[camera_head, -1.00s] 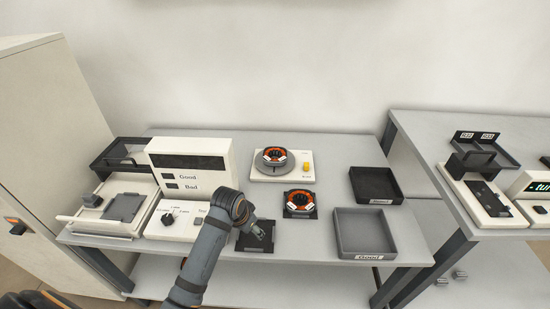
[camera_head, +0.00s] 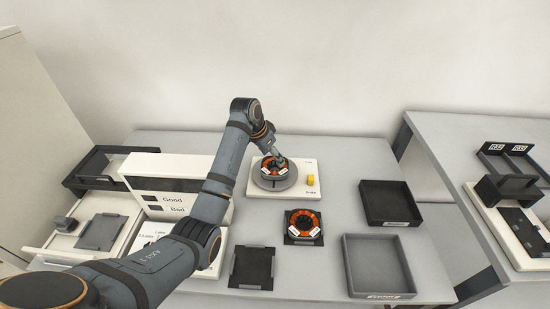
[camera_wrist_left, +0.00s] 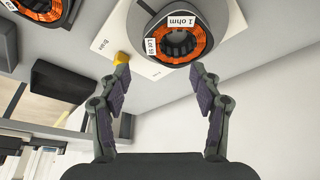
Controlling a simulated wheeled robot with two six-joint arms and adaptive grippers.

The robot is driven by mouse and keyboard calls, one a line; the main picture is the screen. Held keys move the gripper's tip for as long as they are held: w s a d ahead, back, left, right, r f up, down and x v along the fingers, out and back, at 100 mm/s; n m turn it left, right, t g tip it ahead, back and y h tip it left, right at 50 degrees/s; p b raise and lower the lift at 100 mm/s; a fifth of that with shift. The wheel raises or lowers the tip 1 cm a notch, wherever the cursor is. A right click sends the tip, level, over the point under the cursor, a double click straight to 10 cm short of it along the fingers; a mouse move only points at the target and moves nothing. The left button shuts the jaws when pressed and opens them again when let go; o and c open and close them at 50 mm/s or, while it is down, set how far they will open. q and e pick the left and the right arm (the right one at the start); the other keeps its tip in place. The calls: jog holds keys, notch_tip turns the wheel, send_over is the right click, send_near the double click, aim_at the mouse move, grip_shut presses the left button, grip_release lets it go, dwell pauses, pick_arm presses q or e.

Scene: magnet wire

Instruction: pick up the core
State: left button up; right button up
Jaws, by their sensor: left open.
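A ring-shaped core (camera_head: 271,170) with orange windings and a dark centre sits on a round grey stand on the white device at the back of the table. In the left wrist view this core (camera_wrist_left: 180,39) carries white labels, one reading "1 ohm". A second, similar orange core (camera_head: 303,224) lies on a black square pad nearer the front. My left gripper (camera_head: 279,158) is above the back core and hides part of it. In the left wrist view my left gripper (camera_wrist_left: 160,70) is open and empty, with the core just beyond its fingertips. My right gripper is not in view.
The white device (camera_head: 309,166) has a yellow knob (camera_head: 310,181) close to the core. An empty black pad (camera_head: 251,268) lies at the front. A black tray (camera_head: 389,205) and a grey tray (camera_head: 379,266) stand on the right. A Good/Bad display box (camera_head: 166,181) stands left, behind my arm.

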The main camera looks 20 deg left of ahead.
aim_at(282, 171)
pick_arm(q)
jog(key=shift+s+d+r, duration=0.1)
jog(key=shift+r, duration=0.05)
jog(key=f, duration=0.1)
jog(key=d+f, duration=0.1)
jog(key=shift+f, duration=0.4)
jog(key=shift+w+f, duration=0.65)
jog(key=shift+f, duration=0.25)
jog(key=shift+d+f, duration=0.15)
jog(key=shift+f, duration=0.1)
jog(key=x, duration=0.4)
jog(key=shift+d, duration=0.15)
jog(key=shift+w+f, duration=0.1)
jog(key=shift+f, duration=0.25)
jog(key=shift+r, duration=0.1)
jog(key=c, duration=0.4)
grip_shut()
jog(key=shift+r, duration=0.1)
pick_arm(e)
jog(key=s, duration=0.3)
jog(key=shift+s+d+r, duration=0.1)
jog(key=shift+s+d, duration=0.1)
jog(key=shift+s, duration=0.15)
